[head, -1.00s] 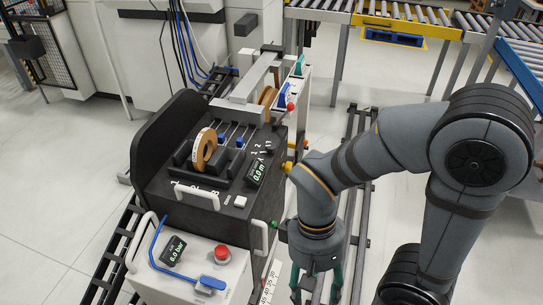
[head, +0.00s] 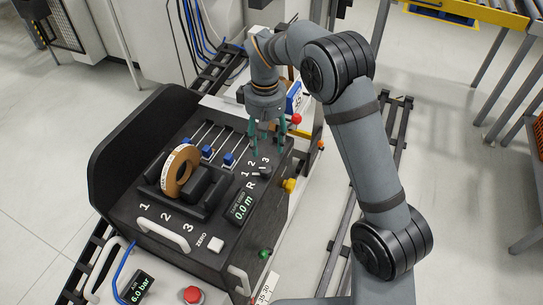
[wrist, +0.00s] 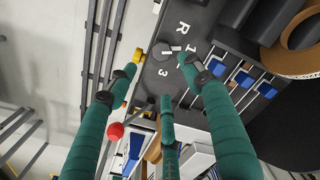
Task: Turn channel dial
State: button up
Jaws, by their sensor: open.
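The channel dial is a small dark round knob (head: 265,173) on the black machine panel, beside the white markings R, 1, 2 and 3. In the wrist view the dial (wrist: 162,50) shows a white pointer mark on the side facing the R and 1. My gripper (head: 267,142) has green fingers, spread apart and empty, and hangs above the panel near the dial. In the wrist view the gripper (wrist: 158,82) has its fingertips around the dial area, with the dial between and beyond them. I cannot tell how high they are above it.
A yellow knob (head: 289,185) and a red knob (head: 296,119) stick out along the panel's right edge. Blue sliders (head: 229,159) and a tape roll (head: 181,171) are to the left. A display (head: 240,207) reads 0.0 m.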

aim_at(266, 168)
jog(key=shift+n, duration=0.3)
jog(key=f, duration=1)
jog(key=shift+s+a+p, duration=0.2)
jog(key=shift+s+p, duration=0.1)
jog(key=shift+s, duration=0.05)
jog(key=shift+c, duration=0.4)
jog(key=c, duration=1.1)
